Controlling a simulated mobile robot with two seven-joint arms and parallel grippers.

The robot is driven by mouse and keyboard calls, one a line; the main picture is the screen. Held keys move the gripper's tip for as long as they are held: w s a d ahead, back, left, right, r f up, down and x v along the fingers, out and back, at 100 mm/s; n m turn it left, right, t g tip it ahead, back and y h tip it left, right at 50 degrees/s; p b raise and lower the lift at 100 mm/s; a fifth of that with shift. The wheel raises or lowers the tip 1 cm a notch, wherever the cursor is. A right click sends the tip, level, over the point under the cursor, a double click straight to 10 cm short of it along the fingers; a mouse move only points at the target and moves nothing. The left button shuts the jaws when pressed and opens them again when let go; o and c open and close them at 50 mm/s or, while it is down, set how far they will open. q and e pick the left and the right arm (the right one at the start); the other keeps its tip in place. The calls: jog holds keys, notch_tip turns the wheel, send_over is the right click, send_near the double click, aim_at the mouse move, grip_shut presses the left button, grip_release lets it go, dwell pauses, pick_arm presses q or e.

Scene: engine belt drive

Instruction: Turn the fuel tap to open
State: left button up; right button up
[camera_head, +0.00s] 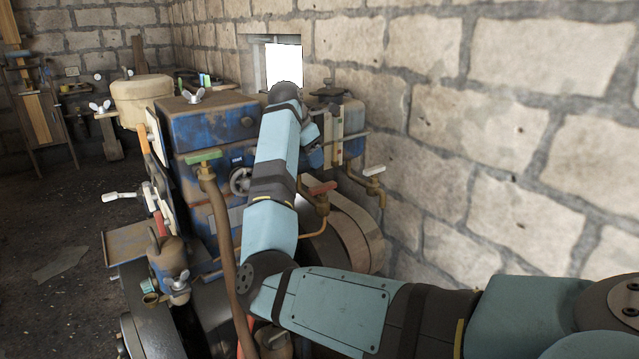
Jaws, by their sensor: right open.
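Three taps show on the engine (210,130). One has a green lever (203,157) on a tall brown pipe at the left of my arm. One has a red lever (322,188) on a brass body just right of my forearm. One has a white lever (374,170) on a brass spout near the wall. I cannot tell from markings which is the fuel tap. My right gripper (314,155) is open, partly hidden behind my own arm, above the red-levered tap and apart from it as far as I can see. My left gripper is not in view.
A blue tank with a wing nut (195,96) stands left of my arm. A large flywheel (345,230) is below. The stone wall (480,130) bounds the right side. The floor at left is open.

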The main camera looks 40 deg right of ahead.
aim_at(322, 186)
jog(key=x, duration=0.9)
jog(key=shift+f, duration=0.1)
grip_shut()
